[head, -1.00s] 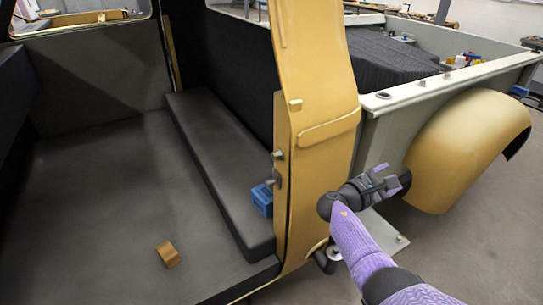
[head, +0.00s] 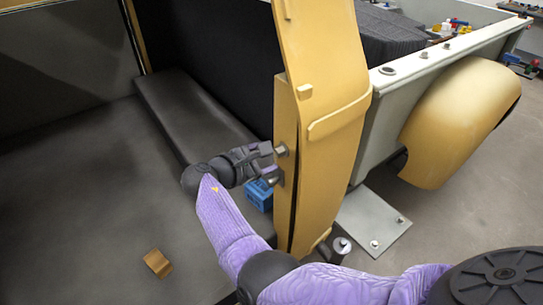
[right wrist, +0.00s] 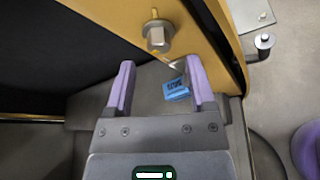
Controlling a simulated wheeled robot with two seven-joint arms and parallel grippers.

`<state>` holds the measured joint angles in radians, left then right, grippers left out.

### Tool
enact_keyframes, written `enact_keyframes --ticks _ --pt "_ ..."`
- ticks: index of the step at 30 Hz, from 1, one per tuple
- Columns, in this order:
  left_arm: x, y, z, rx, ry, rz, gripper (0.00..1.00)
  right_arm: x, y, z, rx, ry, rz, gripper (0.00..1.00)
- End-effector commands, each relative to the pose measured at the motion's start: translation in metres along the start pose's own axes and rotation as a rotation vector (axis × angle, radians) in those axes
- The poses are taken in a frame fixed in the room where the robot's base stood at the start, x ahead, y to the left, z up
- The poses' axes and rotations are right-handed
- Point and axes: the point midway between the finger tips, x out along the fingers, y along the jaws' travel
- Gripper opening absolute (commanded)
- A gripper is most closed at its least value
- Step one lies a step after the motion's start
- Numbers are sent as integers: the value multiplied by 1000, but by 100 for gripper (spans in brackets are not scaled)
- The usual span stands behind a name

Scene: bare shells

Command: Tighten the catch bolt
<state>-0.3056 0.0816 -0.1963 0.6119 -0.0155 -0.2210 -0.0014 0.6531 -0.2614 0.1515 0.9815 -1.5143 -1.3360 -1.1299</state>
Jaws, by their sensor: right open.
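The catch bolt (head: 281,150) sticks out of the edge of the yellow door pillar (head: 325,140), with a hex head and a washer. In the right wrist view the bolt (right wrist: 158,37) stands just beyond the fingertips, near the middle between them. My right gripper (head: 270,163) is close to the bolt in the head view. In the right wrist view its purple fingers (right wrist: 160,66) are apart with nothing gripped. My left gripper is not in view.
A blue box (head: 259,196) sits below the bolt, beside the pillar. A brown block (head: 157,263) lies on the dark floor. The dark bench (head: 190,115) runs behind. A yellow fender (head: 460,120) and a metal plate (head: 373,222) are at the right.

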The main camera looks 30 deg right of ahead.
Motion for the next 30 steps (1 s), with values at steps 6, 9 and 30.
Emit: enact_keyframes --ticks 6,9,30 --pt "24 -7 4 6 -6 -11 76 37 -2 -3 1 -1 0 70" --pt "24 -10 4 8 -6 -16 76 41 0 -1 1 -1 0 70" --pt "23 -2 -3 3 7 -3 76 41 0 0 1 0 0 0"
